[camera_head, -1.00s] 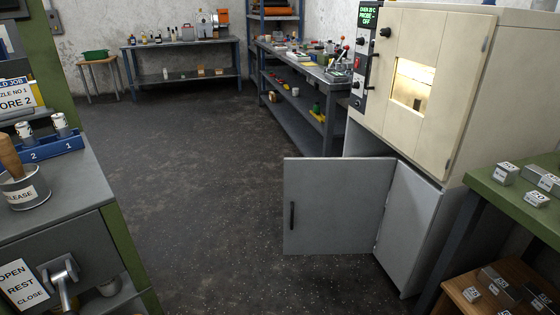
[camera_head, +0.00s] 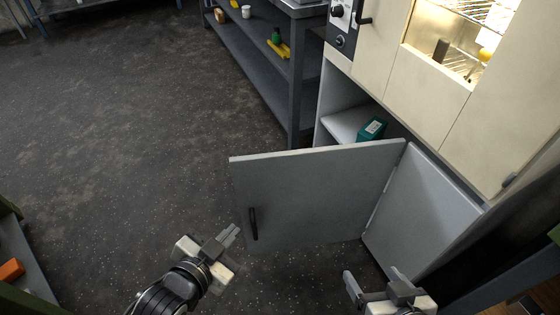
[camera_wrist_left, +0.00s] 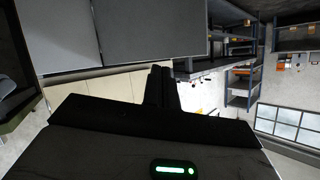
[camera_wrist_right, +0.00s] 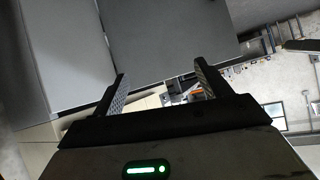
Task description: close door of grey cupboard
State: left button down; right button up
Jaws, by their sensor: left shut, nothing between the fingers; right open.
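The grey cupboard (camera_head: 425,215) stands under the cream oven cabinet. Its grey door (camera_head: 320,190) is swung wide open, hinged on the right, with a black handle (camera_head: 253,223) near its free left edge. My left gripper (camera_head: 233,232) is shut and empty, just left of the handle and apart from it in the head view. My right gripper (camera_head: 370,280) is open and empty, in front of the cupboard below the hinge side. In the left wrist view the door (camera_wrist_left: 155,28) fills the top. In the right wrist view the door (camera_wrist_right: 175,35) shows beyond the open fingers.
A teal box (camera_head: 371,129) sits on the cupboard's inner shelf. The cream oven (camera_head: 430,90) is above the cupboard. A blue-grey bench (camera_head: 270,75) stands behind the door. The speckled floor (camera_head: 120,150) at left is clear; green bench edges show at lower left.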

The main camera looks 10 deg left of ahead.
pick_arm(q)
jog(key=w+a+f+m+t+h+b, duration=0.25)
jog(key=w+f+m+b, duration=0.25)
jog(key=m, duration=0.3)
jog(key=m+h+b, duration=0.2)
jog(key=m+b, duration=0.3)
jog(key=m, duration=0.4)
send_near(267, 166)
jog(key=w+d, duration=0.2)
jog(key=d, duration=0.2)
jog(key=shift+w+a+f+n+t, duration=0.15)
jog(key=shift+w+a, duration=0.1)
jog(key=shift+w, duration=0.3)
jog(key=shift+w+a+f+n+t, duration=0.1)
jog(key=shift+w+a+t, duration=0.1)
jog(key=shift+w, duration=0.3)
jog(key=shift+w+a+f+n+t, duration=0.1)
jog(key=shift+w+a, duration=0.15)
jog(key=shift+w, duration=0.3)
pick_arm(e)
jog(key=a+f+g+y, duration=0.1)
jog(key=a+f, duration=0.2)
jog(key=f, duration=0.9)
jog(key=shift+w+f+n, duration=0.15)
jog(key=shift+w+n, duration=0.15)
